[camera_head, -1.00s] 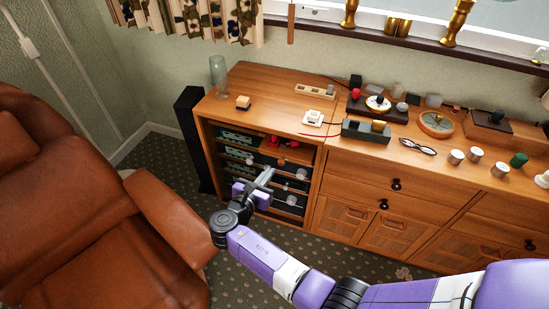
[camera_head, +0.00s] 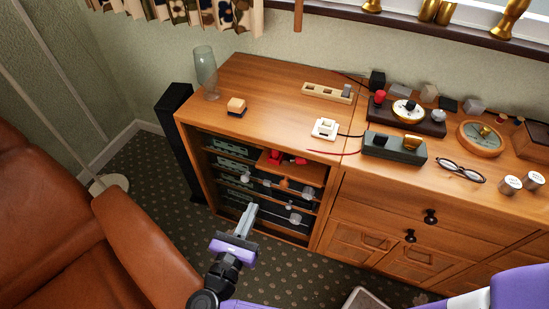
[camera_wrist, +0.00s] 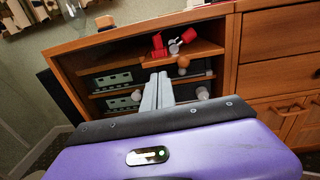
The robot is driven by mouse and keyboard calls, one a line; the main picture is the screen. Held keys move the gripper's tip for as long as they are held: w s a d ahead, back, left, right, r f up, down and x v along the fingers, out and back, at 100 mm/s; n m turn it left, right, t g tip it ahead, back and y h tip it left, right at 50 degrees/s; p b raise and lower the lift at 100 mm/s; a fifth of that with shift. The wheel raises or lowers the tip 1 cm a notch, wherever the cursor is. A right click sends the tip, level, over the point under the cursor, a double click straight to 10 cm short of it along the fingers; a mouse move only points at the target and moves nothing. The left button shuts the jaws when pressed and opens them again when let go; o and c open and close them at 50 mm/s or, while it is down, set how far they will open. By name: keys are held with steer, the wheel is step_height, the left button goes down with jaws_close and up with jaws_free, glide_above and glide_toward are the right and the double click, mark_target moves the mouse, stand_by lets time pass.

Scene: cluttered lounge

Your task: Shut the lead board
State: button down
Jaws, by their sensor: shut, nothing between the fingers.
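The lead board (camera_head: 309,172) is a wooden board in the upper right part of the open shelf bay. Red objects lie on it, and a round wooden knob (camera_head: 284,183) is at its front. The board (camera_wrist: 204,47) and knob (camera_wrist: 183,61) also show in the wrist view, above and right of my fingers. How far the board sticks out is hard to tell. My gripper (camera_head: 251,209) is shut and empty, in front of the lower left shelves. In the wrist view my gripper (camera_wrist: 158,77) points into the bay, below and left of the knob, apparently apart from it.
Shelves hold dark green units (camera_head: 229,147) at left and clear knobs (camera_head: 294,218) at right. The cabinet top (camera_head: 269,92) carries a glass vase (camera_head: 206,70), a switch (camera_head: 325,128) and a grey box (camera_head: 393,148). A brown leather armchair (camera_head: 135,245) stands close at left, a black speaker (camera_head: 177,120) behind it.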

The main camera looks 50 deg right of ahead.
steer(key=b, duration=0.1)
glide_toward(282, 153)
steer(key=d, duration=0.1)
steer(key=w+d, duration=0.1)
steer(key=d, duration=0.1)
steer(key=shift+w+f+m, duration=0.2)
steer(key=shift+f+m, duration=0.1)
steer(key=shift+m, duration=0.1)
steer(key=x, duration=0.8)
steer(key=shift+s, duration=0.1)
steer(key=shift+a, duration=0.1)
